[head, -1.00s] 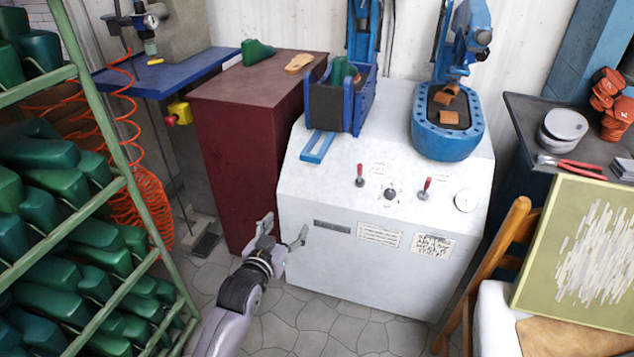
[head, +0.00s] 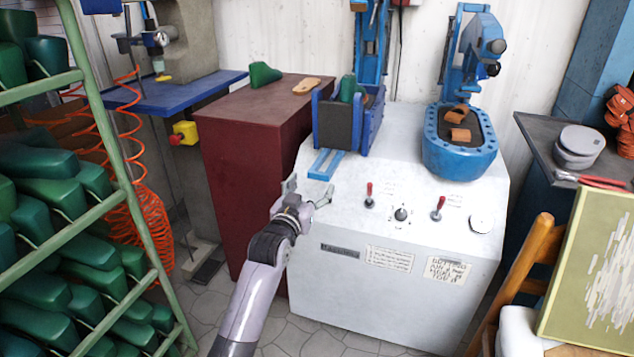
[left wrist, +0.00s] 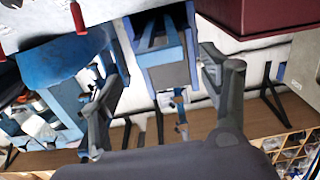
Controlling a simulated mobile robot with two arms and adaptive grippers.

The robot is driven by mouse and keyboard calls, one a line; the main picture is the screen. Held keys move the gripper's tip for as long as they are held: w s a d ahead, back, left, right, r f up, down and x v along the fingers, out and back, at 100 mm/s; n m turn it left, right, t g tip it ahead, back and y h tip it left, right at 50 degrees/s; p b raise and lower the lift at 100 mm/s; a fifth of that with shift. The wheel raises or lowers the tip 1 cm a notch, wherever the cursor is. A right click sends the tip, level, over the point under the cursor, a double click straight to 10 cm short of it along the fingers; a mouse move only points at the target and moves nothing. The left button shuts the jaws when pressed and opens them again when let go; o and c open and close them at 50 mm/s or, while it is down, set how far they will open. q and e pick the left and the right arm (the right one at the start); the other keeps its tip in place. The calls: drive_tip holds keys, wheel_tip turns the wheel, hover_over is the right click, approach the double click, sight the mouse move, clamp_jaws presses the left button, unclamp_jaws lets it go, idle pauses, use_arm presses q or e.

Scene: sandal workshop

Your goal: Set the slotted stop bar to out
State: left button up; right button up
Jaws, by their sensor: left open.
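The slotted stop bar (head: 327,163) is a flat blue bar with a long slot. My right gripper is not in view.
The white machine (head: 400,290) carries two red levers (head: 369,195), a knob (head: 401,214) and a blue oval bed (head: 460,160) with brown pieces. A maroon cabinet (head: 240,190) stands close left of my arm. A rack of green lasts (head: 70,250) is further left.

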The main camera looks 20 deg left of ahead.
sight(318, 176)
use_arm(q)
drive_tip(key=shift+w+b, duration=0.4)
drive_tip(key=shift+w, duration=2.05)
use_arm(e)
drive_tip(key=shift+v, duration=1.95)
use_arm(q)
drive_tip(key=shift+c, duration=0.6)
clamp_jaws()
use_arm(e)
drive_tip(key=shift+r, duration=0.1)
